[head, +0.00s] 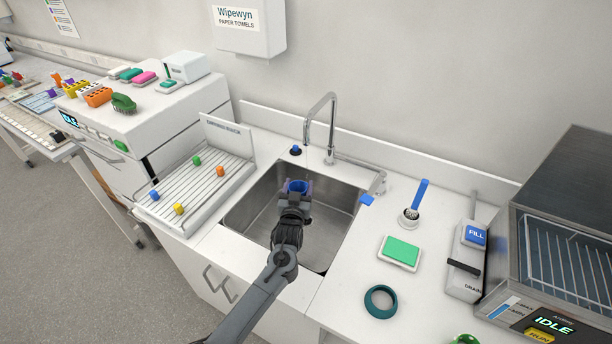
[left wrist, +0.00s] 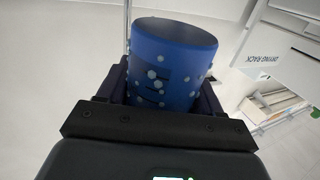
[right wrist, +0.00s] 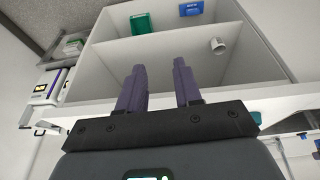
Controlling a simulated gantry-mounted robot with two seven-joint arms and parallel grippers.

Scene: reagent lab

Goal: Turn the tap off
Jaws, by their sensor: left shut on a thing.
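The chrome tap (head: 333,125) arches over the steel sink (head: 335,215) in the head view. A chrome lever (head: 378,183) with a blue end (head: 367,199) sticks out at the right of the sink's back edge. My left gripper (head: 295,193) is over the sink, below the spout, shut on a blue cup (head: 299,186). The cup fills much of the left wrist view (left wrist: 172,65), with pale droplet-like spots on its side. I cannot tell clearly whether water runs. My right gripper (right wrist: 160,85) shows only in its wrist view, open and empty, away from the tap.
A drying rack (head: 192,180) with several small coloured pieces stands left of the sink. Right of it are a brush in a holder (head: 409,216), a green sponge on a tray (head: 401,250) and a teal ring (head: 380,301). The right wrist view faces white shelving (right wrist: 185,60).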

